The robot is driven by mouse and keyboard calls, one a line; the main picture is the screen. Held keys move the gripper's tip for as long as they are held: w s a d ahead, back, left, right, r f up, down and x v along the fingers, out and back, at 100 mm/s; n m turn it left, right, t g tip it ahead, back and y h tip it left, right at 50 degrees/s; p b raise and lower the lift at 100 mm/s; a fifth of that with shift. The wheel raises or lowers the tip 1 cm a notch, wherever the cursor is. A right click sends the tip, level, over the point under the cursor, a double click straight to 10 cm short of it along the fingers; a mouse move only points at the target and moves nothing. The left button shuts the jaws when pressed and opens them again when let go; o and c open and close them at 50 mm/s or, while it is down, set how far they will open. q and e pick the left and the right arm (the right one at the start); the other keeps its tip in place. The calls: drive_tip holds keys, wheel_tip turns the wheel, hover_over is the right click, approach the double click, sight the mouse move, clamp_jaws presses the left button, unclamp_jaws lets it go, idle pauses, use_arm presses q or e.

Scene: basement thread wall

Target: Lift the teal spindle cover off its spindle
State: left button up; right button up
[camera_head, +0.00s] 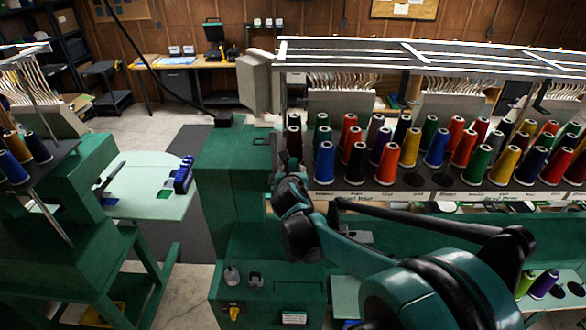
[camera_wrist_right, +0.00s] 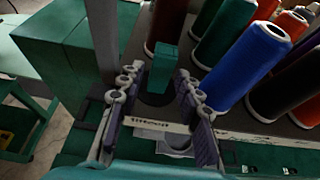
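The teal spindle cover (camera_wrist_right: 163,68) is a small upright block in the right wrist view. It stands over a dark round base at the near edge of the spool rack, just above a white label strip (camera_wrist_right: 150,121). My right gripper (camera_wrist_right: 157,82) is open, with one finger on each side of the cover and visible gaps between. In the head view my right gripper (camera_head: 289,166) is at the left end of the rack; I cannot make out the cover there. My left gripper is not in view.
Several thread spools crowd the rack; a blue spool (camera_wrist_right: 253,60) and a green spool (camera_wrist_right: 223,32) stand right of the gripper. A grey post (camera_wrist_right: 102,40) rises close on the left. A green machine housing (camera_head: 235,165) stands left of the rack.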

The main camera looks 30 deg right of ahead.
sight(293, 164)
drive_tip(key=x, duration=0.5)
drive_tip(key=shift+d+p, duration=0.1)
drive_tip(key=shift+p, duration=0.3)
drive_tip(key=shift+s+r, duration=0.15)
drive_tip(key=shift+c, duration=0.5)
drive_tip(key=c, duration=0.5)
drive_tip(key=shift+r, duration=0.65)
wheel_tip(293, 164, up, 17)
drive_tip(key=shift+f, duration=0.15)
